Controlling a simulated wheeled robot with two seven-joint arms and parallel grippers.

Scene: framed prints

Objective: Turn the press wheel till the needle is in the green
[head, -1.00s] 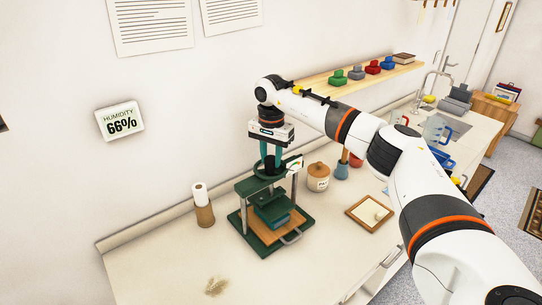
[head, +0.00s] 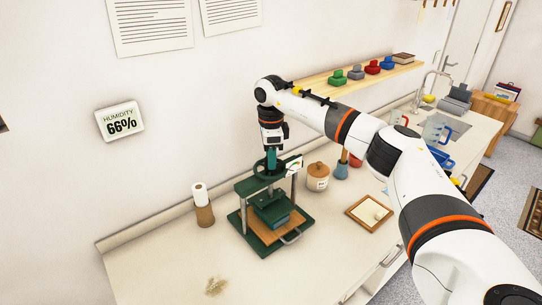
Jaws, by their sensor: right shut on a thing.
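The green press (head: 243,217) stands on the counter, with a wooden board and a green block under its plate. Its dark wheel (head: 260,171) is at the top, partly covered by my gripper. A small white gauge (head: 294,165) with a green patch sits at the wheel's right; the needle is too small to read. My right gripper (head: 271,166) points straight down and is shut on the wheel. My left gripper is not in view.
The front left counter is mostly clear.

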